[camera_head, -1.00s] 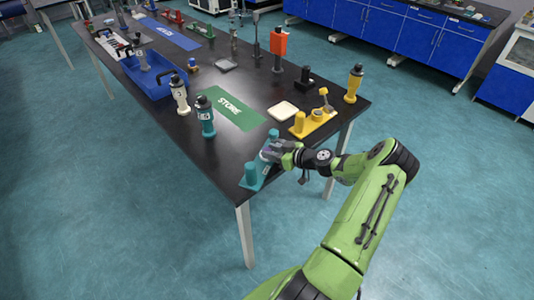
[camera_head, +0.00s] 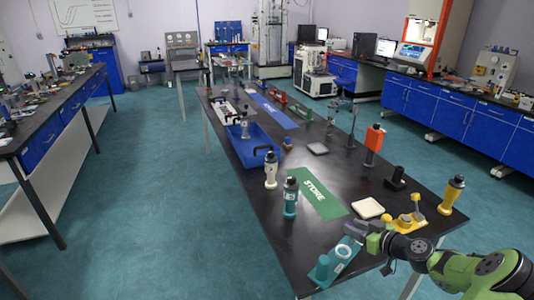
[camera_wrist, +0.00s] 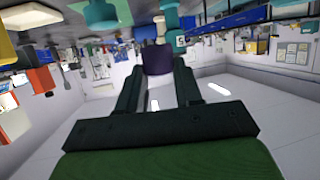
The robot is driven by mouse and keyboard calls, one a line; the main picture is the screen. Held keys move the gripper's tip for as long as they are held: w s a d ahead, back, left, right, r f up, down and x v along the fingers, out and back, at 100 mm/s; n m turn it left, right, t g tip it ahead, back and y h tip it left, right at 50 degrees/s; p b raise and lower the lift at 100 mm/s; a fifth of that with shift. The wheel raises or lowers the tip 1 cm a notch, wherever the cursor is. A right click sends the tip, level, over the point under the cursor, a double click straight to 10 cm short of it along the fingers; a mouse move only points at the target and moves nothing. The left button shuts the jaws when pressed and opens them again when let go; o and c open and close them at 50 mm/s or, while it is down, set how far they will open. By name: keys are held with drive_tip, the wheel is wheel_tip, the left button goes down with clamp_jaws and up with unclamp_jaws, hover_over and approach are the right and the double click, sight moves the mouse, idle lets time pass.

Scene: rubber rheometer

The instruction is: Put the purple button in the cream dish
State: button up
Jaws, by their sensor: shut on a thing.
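The purple button (camera_wrist: 158,61) is a dark purple block between the two fingertips of my gripper (camera_wrist: 158,72) in the wrist view. My gripper is shut on it. In the head view my gripper (camera_head: 360,229) is at the table's near right edge, by the far end of the teal stand (camera_head: 338,258); I cannot make out the button there. The cream dish (camera_head: 368,208) is a flat, pale, square dish on the black table, just beyond my gripper. It shows no contents. It also seems to show at the top left of the wrist view (camera_wrist: 30,15).
A yellow stand (camera_head: 411,222) is right of the dish, with a yellow-black bottle (camera_head: 452,194) farther right. A green STORE mat (camera_head: 318,194) lies left of the dish. Teal (camera_head: 290,198) and white (camera_head: 271,170) bottles stand beside the mat. A blue tray (camera_head: 250,146) is farther back.

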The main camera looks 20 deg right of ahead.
drive_tip(key=shift+a, duration=0.1)
drive_tip(key=a+f+n+g+y+p, duration=0.1)
drive_tip(key=a+f+n+g+y, duration=0.1)
drive_tip(key=a, duration=1.4)
drive_tip(key=shift+w+n+y, duration=0.4)
drive_tip(key=shift+n+y, duration=0.5)
drive_tip(key=shift+y, duration=0.3)
drive_tip(key=s+a+n+g+y, duration=0.1)
drive_tip(key=a, duration=0.4)
drive_tip(key=s+a+n+g+y, duration=0.1)
drive_tip(key=s+a+n, duration=0.1)
drive_tip(key=a, duration=0.3)
drive_tip(key=s+a+n+g+y, duration=0.1)
drive_tip(key=s+a, duration=0.1)
drive_tip(key=a, duration=0.3)
drive_tip(key=shift+r+n+g+y+p, duration=0.15)
drive_tip(key=shift+n+g+y+p, duration=0.15)
drive_tip(key=shift+y+p, duration=0.1)
drive_tip(key=shift+w+d, duration=0.1)
drive_tip(key=shift+d, duration=0.1)
